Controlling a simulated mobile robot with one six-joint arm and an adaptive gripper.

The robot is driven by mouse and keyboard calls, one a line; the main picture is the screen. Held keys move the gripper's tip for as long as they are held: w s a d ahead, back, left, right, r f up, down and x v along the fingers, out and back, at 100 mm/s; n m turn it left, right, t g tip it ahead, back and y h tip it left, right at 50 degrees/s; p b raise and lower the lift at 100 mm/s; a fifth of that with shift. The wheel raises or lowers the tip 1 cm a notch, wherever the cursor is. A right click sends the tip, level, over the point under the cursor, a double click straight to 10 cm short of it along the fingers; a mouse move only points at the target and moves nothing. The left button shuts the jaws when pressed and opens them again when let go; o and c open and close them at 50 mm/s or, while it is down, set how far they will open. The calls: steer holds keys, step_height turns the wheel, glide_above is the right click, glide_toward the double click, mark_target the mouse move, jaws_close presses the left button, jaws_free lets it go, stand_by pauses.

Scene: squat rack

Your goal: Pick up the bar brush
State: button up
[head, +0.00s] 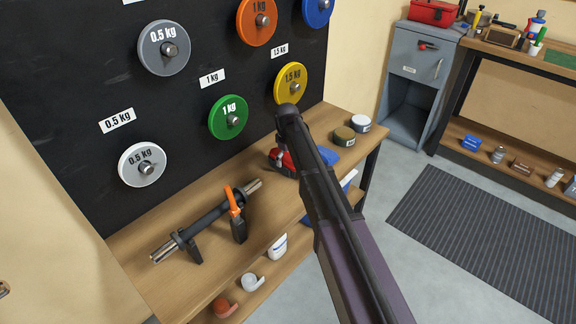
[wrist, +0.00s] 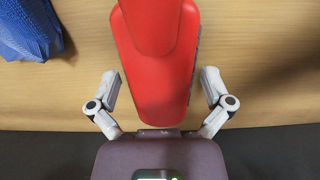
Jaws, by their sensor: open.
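The bar brush (wrist: 155,65) appears to be the red tool on the wooden bench in the wrist view, with a dark, rough edge along its right side. In the head view a red part of it (head: 275,157) shows beside my dark arm, which hides most of it. My gripper (wrist: 160,78) is open, with one grey finger on each side of the red body. Gaps show between the fingers and the brush. The gripper is mostly hidden in the head view.
A blue cloth (wrist: 28,30) lies left of the brush. A short bar (head: 205,220) with an orange clip rests in a cradle on the bench (head: 310,200). Weight plates hang on the black board (head: 75,75) behind. Two small tins (head: 344,136) stand at the bench's far end.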

steer(key=shift+f+b, duration=0.7)
steer(key=shift+f, duration=0.3)
steer(key=c, duration=1.3)
steer(key=shift+r, duration=0.25)
step_height(320, 180, up, 10)
steer(key=p, duration=1)
steer(key=shift+f, duration=0.2)
